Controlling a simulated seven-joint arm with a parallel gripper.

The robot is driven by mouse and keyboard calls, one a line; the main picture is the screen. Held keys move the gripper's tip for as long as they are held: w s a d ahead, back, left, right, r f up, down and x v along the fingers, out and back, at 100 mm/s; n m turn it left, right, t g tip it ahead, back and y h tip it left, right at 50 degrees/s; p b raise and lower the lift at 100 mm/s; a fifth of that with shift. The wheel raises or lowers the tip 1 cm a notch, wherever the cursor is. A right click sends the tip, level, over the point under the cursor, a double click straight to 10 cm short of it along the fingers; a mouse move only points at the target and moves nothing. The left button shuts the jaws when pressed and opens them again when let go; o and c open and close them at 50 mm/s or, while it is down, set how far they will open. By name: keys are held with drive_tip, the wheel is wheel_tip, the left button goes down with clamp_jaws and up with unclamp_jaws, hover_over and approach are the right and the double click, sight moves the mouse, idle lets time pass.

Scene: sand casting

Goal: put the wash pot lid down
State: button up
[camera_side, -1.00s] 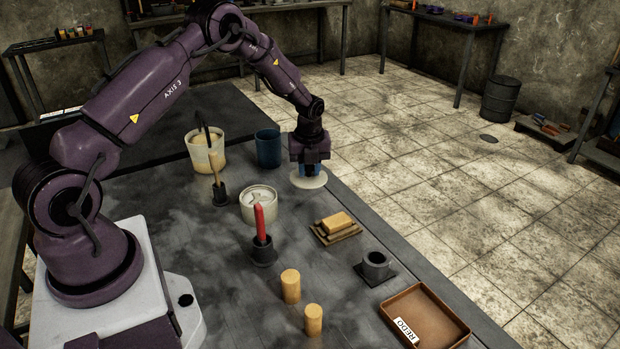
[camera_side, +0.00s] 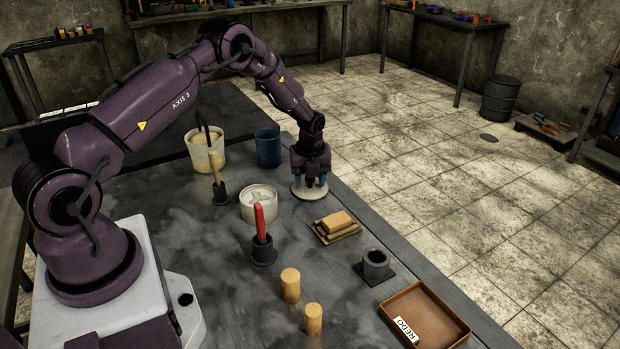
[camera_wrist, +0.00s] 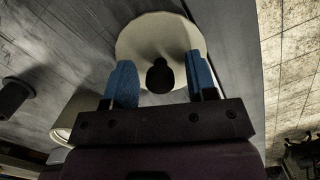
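The wash pot lid (camera_side: 303,195) is a pale cream disc lying flat, seemingly on the bench top near its far right edge. In the wrist view the lid (camera_wrist: 150,35) shows a dark round knob (camera_wrist: 160,76) at its centre. My gripper (camera_side: 310,183) is right above the lid, pointing down. In the wrist view my gripper (camera_wrist: 160,65) has its blue fingers spread wide, one on each side of the knob with a gap on both sides. A white open pot (camera_side: 259,207) with pale contents stands left of the lid.
A blue cup (camera_side: 268,148) stands behind the lid and a cream tub (camera_side: 204,150) at the left.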

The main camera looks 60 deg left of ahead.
drive_tip(key=shift+r, duration=0.1)
wheel_tip(320, 180, up, 12)
drive_tip(key=d, duration=0.1)
wheel_tip(320, 180, up, 10)
drive_tip(key=n+t, duration=0.1)
drive_tip(key=n, duration=0.3)
hover_over(311, 190)
drive_tip(key=s+d, duration=0.2)
drive_tip(key=d, duration=0.3)
drive_tip(key=s+d+r+n+t, duration=0.2)
drive_tip(key=s+d+r+n, duration=0.5)
drive_tip(key=s+r, duration=0.15)
drive_tip(key=s+d+r+n+t, duration=0.1)
drive_tip(key=s+d+n, duration=0.3)
drive_tip(key=s, duration=0.4)
drive_tip(key=s+d+r+n+t+h, duration=0.1)
drive_tip(key=s+d+r+n, duration=0.1)
drive_tip(key=s+d+n, duration=0.2)
drive_tip(key=s+n, duration=0.3)
drive_tip(key=s, duration=0.1)
drive_tip(key=shift+n, duration=0.3)
